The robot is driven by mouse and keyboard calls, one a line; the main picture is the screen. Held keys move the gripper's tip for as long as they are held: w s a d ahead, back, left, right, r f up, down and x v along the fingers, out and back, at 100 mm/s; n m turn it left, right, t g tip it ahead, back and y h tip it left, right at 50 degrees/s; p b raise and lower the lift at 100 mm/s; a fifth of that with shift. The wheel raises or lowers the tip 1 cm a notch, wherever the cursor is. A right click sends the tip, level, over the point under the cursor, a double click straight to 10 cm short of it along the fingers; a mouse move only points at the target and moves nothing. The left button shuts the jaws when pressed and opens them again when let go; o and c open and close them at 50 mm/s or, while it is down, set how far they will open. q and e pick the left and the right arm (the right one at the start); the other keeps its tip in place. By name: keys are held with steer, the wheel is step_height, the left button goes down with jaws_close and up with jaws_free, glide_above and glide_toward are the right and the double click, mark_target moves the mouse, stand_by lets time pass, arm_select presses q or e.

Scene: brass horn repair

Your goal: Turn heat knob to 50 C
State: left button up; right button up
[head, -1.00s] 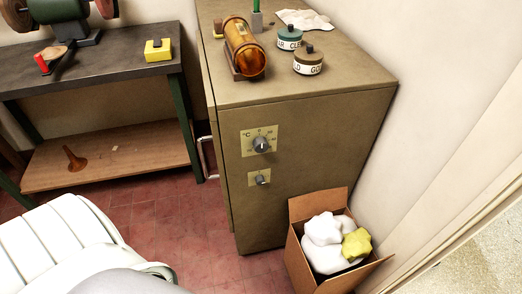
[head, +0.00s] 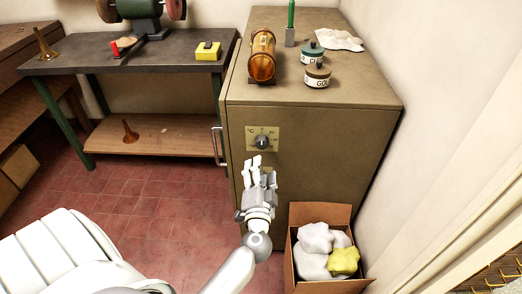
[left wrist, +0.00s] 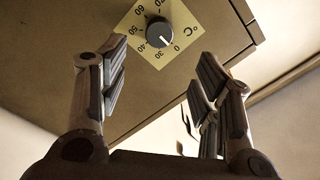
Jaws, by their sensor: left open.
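The heat knob (head: 262,142) is a round grey dial on a pale yellow °C scale plate (head: 250,133), on the front of the tan cabinet. In the left wrist view the knob (left wrist: 159,33) is at the top, with the scale numbers around it. A light mark on it seems to point down, near 30 and 0, but its exact setting is hard to read. My left gripper (head: 262,168) is open and empty, just below the knob in the head view. In the left wrist view its fingers (left wrist: 168,75) are spread below the knob, apart from it. My right gripper is out of view.
The cabinet top (head: 359,90) holds an amber cylinder (head: 262,56) and two labelled jars (head: 317,76). A cardboard box (head: 298,215) of cloths stands at the cabinet's lower right. A dark workbench (head: 150,55) is at the left. The red tiled floor (head: 165,205) is clear.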

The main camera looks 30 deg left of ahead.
mark_target(262, 145)
arm_select(q)
steer(key=p+x, duration=0.2)
steer(key=x, duration=0.7)
steer(key=shift+w+a, duration=0.1)
steer(key=shift+w, duration=0.1)
steer(key=shift+w+a+f, duration=0.1)
steer(key=shift+w+a, duration=0.25)
steer(key=shift+w, duration=0.2)
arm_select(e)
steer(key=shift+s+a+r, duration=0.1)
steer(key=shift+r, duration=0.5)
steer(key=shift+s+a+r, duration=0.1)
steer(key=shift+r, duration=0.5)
arm_select(q)
steer(key=c, duration=1)
steer(key=shift+c, duration=0.2)
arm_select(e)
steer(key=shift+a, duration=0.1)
arm_select(q)
steer(key=shift+m, duration=0.3)
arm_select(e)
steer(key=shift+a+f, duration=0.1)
